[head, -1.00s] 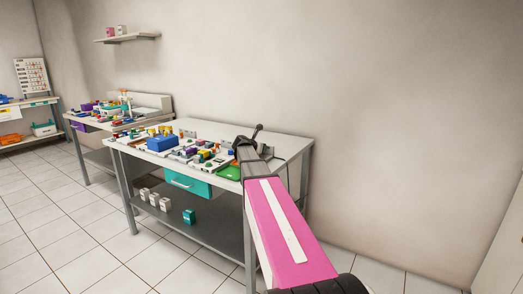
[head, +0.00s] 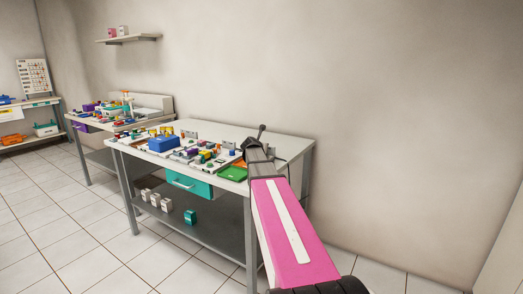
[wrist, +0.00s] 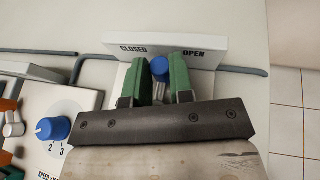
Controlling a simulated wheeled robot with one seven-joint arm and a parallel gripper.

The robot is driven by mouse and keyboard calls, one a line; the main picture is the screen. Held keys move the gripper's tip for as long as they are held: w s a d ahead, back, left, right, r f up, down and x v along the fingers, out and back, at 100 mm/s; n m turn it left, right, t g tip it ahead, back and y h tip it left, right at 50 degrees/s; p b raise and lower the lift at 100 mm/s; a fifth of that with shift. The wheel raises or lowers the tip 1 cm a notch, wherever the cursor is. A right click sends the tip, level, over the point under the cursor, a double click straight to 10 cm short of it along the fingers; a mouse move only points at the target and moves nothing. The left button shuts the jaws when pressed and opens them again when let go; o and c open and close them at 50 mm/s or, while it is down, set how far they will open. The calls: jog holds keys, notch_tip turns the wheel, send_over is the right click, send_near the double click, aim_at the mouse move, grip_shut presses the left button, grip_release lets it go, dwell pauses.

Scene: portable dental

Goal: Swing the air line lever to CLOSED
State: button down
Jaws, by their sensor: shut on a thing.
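The air line lever has a blue rounded end (wrist: 159,68) in the wrist view, standing in front of a white plate (wrist: 165,44). The plate reads CLOSED on the left and OPEN on the right. The blue end is between the two words, a little nearer OPEN. My gripper (wrist: 158,74) has its green fingers on both sides of the lever and is shut on it. The lever's lower part is mostly hidden by my gripper. In the head view my arm reaches the right end of the table, covering the lever's base.
A blue numbered knob (wrist: 52,129) on a white panel is left of my gripper. A grey pipe (wrist: 230,70) runs to both sides. The table's right edge is close by. Several coloured parts and a green tray (head: 233,173) lie left of my arm on the table (head: 215,131).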

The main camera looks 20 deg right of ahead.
jog(key=c, duration=1)
grip_release()
jog(key=shift+g, duration=0.3)
